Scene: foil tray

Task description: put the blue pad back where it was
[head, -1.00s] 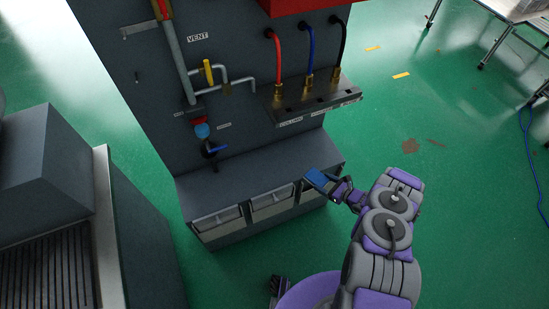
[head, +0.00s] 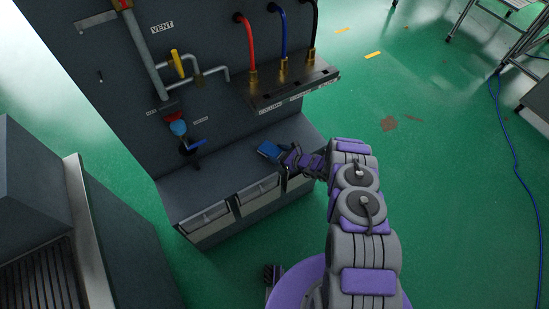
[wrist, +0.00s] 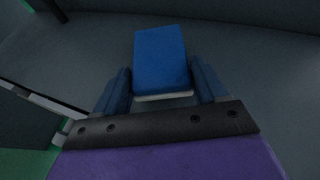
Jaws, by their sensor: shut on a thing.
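The blue pad (head: 270,151) is a small flat rectangular block, seen above the right part of the grey ledge (head: 215,165) in the head view. In the wrist view the pad (wrist: 162,60) sticks out ahead between the two fingers. My gripper (wrist: 162,88) is shut on the pad's near end; it also shows in the head view (head: 281,156). A pale edge shows under the pad's near end. I cannot tell whether the pad touches the ledge.
A dark panel carries a yellow-handled valve (head: 177,63), a blue-handled valve (head: 190,148) and a hose shelf (head: 290,86). Bins (head: 257,193) sit in the cabinet front below the ledge. A grey machine (head: 40,190) stands left. The ledge's middle is clear.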

